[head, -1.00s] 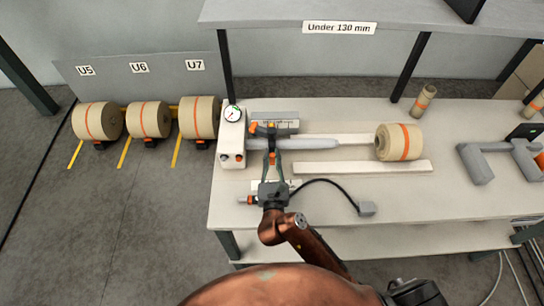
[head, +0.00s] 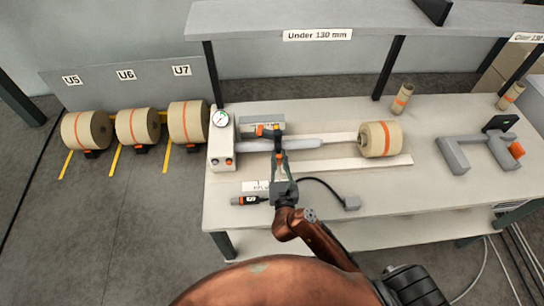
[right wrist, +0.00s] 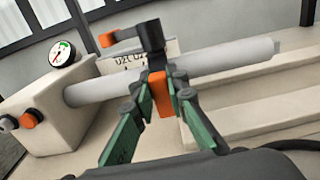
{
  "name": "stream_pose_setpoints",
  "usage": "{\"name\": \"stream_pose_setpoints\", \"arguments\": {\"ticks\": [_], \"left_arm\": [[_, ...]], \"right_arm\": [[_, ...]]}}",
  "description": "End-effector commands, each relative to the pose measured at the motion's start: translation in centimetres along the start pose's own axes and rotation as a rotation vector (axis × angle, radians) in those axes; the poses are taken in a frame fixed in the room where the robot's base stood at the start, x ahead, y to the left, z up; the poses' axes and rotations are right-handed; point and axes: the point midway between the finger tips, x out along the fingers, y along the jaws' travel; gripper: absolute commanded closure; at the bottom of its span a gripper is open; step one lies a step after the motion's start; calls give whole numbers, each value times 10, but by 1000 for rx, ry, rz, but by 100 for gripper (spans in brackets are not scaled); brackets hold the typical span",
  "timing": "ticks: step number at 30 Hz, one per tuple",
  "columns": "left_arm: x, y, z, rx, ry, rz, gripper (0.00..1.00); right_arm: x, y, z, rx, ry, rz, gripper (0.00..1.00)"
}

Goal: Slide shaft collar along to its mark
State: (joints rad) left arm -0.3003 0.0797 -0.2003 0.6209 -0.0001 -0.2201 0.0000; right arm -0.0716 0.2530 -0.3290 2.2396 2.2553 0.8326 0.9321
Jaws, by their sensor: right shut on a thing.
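The shaft collar (head: 277,134) is a dark clamp with an orange-tipped lever (head: 263,130). It sits around the grey shaft (head: 305,144), which sticks out to the right from a pale machine box (head: 221,152). My right gripper (head: 281,158) reaches the collar from the front. In the right wrist view, its green fingers (right wrist: 160,92) are shut on the orange block under the dark collar (right wrist: 152,42). The shaft (right wrist: 230,56) shows on both sides of the collar. I cannot make out a mark on the shaft. My left gripper is not in view.
A gauge (head: 220,118) tops the box. A black cable (head: 325,184) and a pale rail (head: 350,165) lie in front. Grey brackets (head: 475,150) stand at right. Several rolls (head: 188,122) stand left of the bench.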

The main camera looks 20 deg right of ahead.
Motion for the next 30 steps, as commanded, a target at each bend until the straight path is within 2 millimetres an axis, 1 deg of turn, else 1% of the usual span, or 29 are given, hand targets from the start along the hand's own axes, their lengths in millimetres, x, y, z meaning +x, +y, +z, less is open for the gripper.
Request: {"name": "stream_pose_setpoints", "arguments": {"ticks": [7,8,15,22,25,28,30], "left_arm": [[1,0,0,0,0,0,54],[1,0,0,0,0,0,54],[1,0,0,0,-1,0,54],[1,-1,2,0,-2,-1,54],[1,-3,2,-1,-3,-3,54],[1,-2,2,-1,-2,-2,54],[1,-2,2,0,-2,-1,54]], "right_arm": [[0,1,0,0,-1,1,100],[0,1,0,0,-1,1,85],[0,1,0,0,-1,1,68],[0,1,0,1,-1,1,68],[-4,1,0,1,0,2,68],[-14,1,-1,1,1,2,68],[-26,1,-1,3,2,1,68]]}}
